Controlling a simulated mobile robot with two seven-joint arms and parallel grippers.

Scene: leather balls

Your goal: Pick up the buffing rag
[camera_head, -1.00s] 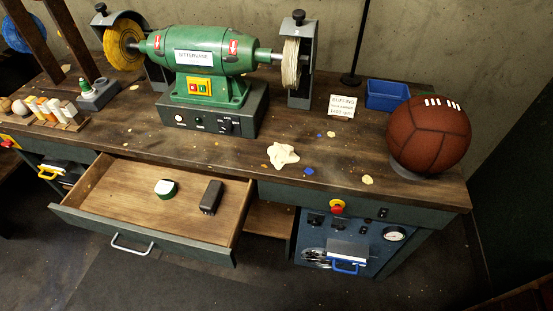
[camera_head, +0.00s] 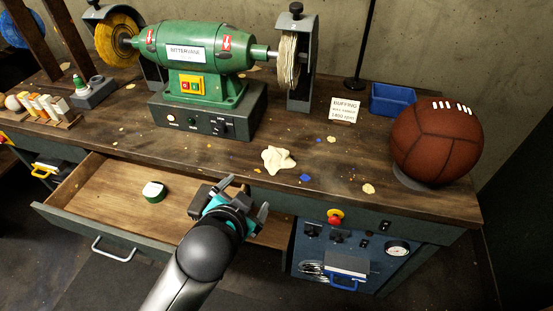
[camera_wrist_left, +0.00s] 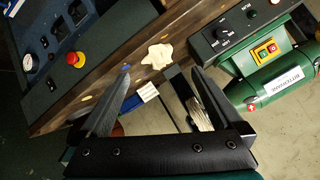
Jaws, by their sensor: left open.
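The buffing rag is a crumpled cream cloth (camera_head: 277,160) lying on the dark wooden bench top, near its front edge and in front of the grinder. It also shows in the left wrist view (camera_wrist_left: 157,56), beyond and between the fingers. My left gripper (camera_head: 245,192) is open and empty. It is over the right end of the open drawer, in front of and below the rag in the head view, and apart from it. Its two dark fingers show spread in the left wrist view (camera_wrist_left: 147,92). My right gripper is not in view.
A green buffing machine (camera_head: 195,60) stands behind the rag. A brown leather ball (camera_head: 437,143) sits on a stand at right, near a blue bin (camera_head: 393,98) and a sign card (camera_head: 343,110). The open drawer (camera_head: 105,207) holds a green-and-white tin (camera_head: 154,191).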

